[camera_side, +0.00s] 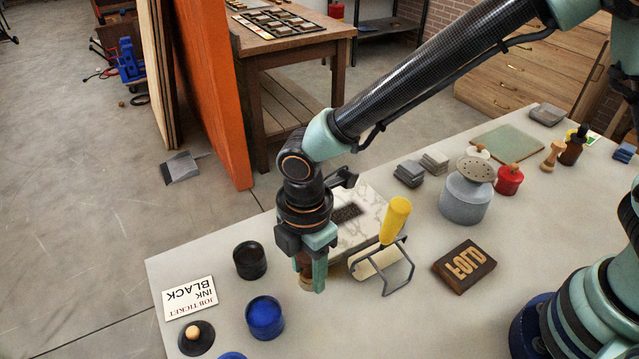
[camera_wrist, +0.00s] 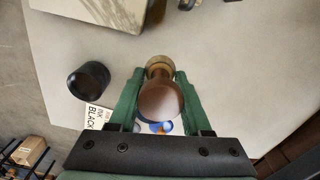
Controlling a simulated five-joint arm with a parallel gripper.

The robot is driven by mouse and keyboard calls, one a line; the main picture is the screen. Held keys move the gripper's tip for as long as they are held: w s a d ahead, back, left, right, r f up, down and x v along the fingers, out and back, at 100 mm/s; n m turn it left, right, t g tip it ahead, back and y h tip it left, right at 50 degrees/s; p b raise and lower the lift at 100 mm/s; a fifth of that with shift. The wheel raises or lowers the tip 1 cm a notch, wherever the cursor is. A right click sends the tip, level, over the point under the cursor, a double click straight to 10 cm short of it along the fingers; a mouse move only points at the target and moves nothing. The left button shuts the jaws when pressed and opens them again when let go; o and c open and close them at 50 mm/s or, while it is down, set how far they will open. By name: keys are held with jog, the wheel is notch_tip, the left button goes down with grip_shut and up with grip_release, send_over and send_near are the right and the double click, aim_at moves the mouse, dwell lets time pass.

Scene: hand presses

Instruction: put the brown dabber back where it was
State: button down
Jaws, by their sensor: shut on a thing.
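My gripper (camera_side: 314,278) is shut on the brown dabber (camera_side: 303,263), low over the table at the front-left of the marble slab (camera_side: 365,215). In the wrist view, the dabber (camera_wrist: 160,100) sits between both green fingers (camera_wrist: 155,100), its round brown knob toward the camera and a paler base beyond. In the side view, the fingers partly hide it, and I cannot tell whether its base touches the table. A job ticket (camera_side: 189,297) reading "INK BLACK" lies at the left. A black pot (camera_side: 250,261) stands between the ticket and my gripper.
A blue pot (camera_side: 265,318) and a black lid with a pale knob (camera_side: 196,338) are at the front left. A yellow-handled roller (camera_side: 396,220) on a wire stand is close right of my gripper. A lettered brown block (camera_side: 463,267) lies farther right.

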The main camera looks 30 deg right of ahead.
aim_at(308, 277)
jog(key=shift+f, duration=2.1)
jog(key=shift+f, duration=0.1)
jog(key=shift+c, duration=1.8)
grip_release()
